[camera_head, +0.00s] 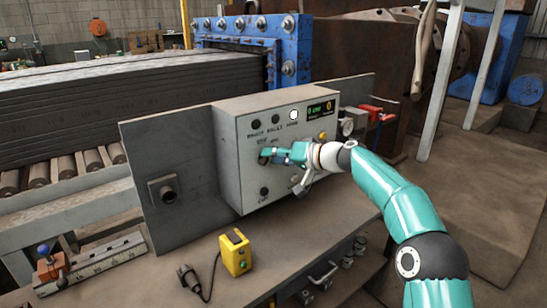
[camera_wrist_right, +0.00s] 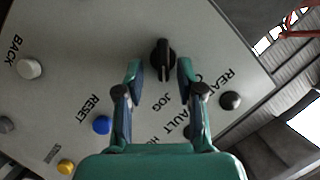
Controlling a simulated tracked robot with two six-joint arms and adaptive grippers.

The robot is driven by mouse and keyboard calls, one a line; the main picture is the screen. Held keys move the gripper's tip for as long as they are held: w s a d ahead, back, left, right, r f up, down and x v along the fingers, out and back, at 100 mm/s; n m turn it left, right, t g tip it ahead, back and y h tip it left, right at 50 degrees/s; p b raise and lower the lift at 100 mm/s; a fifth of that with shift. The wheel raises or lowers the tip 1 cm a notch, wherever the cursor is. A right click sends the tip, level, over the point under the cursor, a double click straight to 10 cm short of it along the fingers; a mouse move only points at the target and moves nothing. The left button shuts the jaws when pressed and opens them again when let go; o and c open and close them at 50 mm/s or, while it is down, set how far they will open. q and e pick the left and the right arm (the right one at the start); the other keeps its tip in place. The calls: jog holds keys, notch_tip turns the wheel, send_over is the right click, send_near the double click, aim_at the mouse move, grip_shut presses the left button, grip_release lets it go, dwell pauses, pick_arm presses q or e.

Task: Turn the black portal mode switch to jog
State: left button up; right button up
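The black mode switch (camera_wrist_right: 162,60) is a knob with a raised grip on the grey panel in the right wrist view. A JOG label (camera_wrist_right: 163,102) is printed beside it; which position it points to I cannot tell for sure. My right gripper (camera_wrist_right: 160,70) is open, its fingertips apart on either side of the switch, with a gap to it in this view. In the head view my right gripper (camera_head: 272,155) is at the front of the control box (camera_head: 235,165) and largely hides the switch. My left gripper is not in view.
The wrist view shows a white BACK button (camera_wrist_right: 29,68), a blue RESET button (camera_wrist_right: 102,125) and a black READY lamp (camera_wrist_right: 230,100) around the switch. A yellow device (camera_head: 235,253) and a black plug (camera_head: 188,277) lie on the bench below the box.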

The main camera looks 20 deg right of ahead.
jog(key=shift+r, duration=0.1)
jog(key=v, duration=1.1)
jog(key=shift+s+d, duration=0.25)
jog(key=shift+s, duration=0.05)
